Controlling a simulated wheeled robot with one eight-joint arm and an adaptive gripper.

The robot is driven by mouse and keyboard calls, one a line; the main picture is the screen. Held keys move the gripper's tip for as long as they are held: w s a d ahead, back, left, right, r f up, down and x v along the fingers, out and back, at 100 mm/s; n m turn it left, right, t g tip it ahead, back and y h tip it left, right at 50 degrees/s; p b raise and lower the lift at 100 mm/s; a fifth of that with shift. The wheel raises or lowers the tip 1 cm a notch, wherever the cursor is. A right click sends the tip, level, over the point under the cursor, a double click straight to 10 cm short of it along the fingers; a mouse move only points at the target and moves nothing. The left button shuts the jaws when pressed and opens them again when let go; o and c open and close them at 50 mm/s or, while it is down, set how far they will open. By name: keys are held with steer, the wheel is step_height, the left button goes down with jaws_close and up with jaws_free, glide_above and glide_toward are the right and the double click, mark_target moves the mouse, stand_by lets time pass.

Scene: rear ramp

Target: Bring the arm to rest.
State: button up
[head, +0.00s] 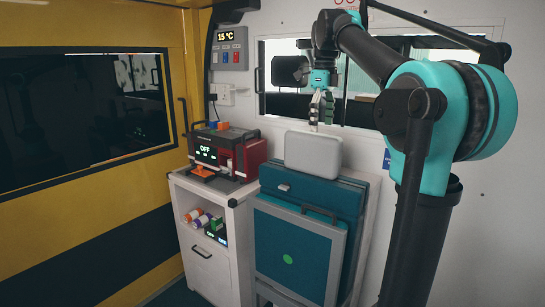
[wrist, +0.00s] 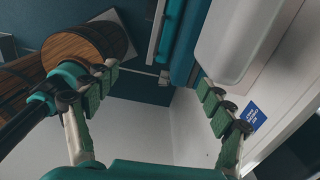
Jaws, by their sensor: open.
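My arm rises at the right of the head view and bends over to the left. My gripper (head: 321,112) hangs fingers down in front of the window, above a light grey case. In the wrist view my gripper (wrist: 157,80) has its two green-padded fingers spread well apart, with nothing held between them. The light grey case (head: 313,153) shows its rounded end in the wrist view (wrist: 232,40), near the right finger but seemingly farther off.
The grey case lies on a teal folded unit (head: 310,205) against the wall. Left of it a white cabinet (head: 205,250) carries a red device (head: 235,150) reading OFF. A yellow wall (head: 110,220) stands left. A round wood-faced thing (wrist: 85,45) shows near the left finger.

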steer(key=s+d+f+n+t, duration=0.1)
steer(key=s+f+n, duration=0.1)
steer(key=f+n, duration=0.65)
steer(key=s+d+f+n+t, duration=0.1)
steer(key=s+f+n, duration=0.25)
steer(key=f, duration=1.05)
steer(key=s+d+f+n+t, duration=0.1)
steer(key=s+f+n, duration=0.5)
steer(key=s+f, duration=0.2)
steer(key=s+d+f+n+t, duration=0.1)
steer(key=s+f+n, duration=0.6)
steer(key=f, duration=0.6)
steer(key=shift+s+f, duration=0.15)
steer(key=shift+s, duration=0.4)
